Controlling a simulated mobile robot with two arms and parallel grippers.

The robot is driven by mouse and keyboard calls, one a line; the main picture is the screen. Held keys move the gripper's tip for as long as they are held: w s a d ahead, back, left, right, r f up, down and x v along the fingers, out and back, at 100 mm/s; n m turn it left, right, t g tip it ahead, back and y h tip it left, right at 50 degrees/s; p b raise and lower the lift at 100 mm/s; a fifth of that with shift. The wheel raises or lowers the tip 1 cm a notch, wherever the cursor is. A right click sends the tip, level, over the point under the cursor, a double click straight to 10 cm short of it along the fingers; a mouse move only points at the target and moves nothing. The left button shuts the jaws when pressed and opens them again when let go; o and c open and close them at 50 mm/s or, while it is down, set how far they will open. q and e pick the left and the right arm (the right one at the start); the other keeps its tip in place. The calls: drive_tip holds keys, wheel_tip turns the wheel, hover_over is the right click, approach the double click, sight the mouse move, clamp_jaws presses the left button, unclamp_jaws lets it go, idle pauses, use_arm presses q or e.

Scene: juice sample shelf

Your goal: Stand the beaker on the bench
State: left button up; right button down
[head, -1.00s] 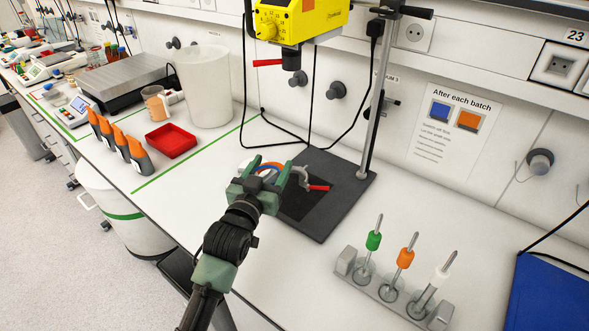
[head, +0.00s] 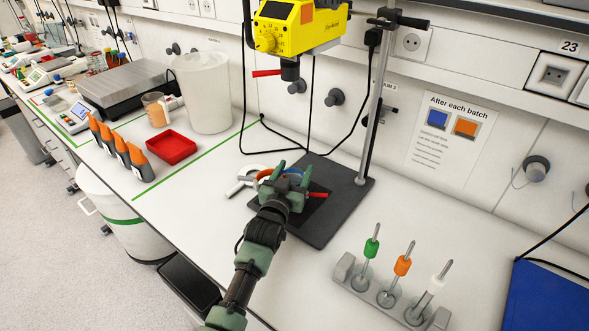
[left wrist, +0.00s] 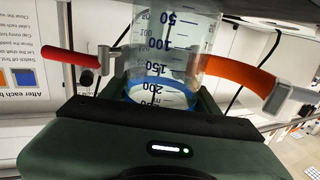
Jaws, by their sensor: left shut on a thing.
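The clear beaker (left wrist: 170,50) with black graduations and a blue band fills the middle of the left wrist view. My left gripper (head: 287,174) is shut on it, with dark jaws on either side of the glass. In the head view the gripper is over the black base plate (head: 335,213) of the stirrer stand, and the beaker is mostly hidden by the gripper. An orange strap (left wrist: 240,75) with a grey end and a red handle (left wrist: 70,58) show beside the beaker in the wrist view. I cannot tell whether the beaker touches the plate. My right gripper is not in view.
A yellow stirrer (head: 297,25) hangs above the plate on an upright rod (head: 375,105). A rack (head: 392,298) with three coloured-collar tools stands at the right front. A red tray (head: 171,147) and orange-capped bottles stand left.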

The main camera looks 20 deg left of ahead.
use_arm(q)
drive_tip(key=o, duration=1.7)
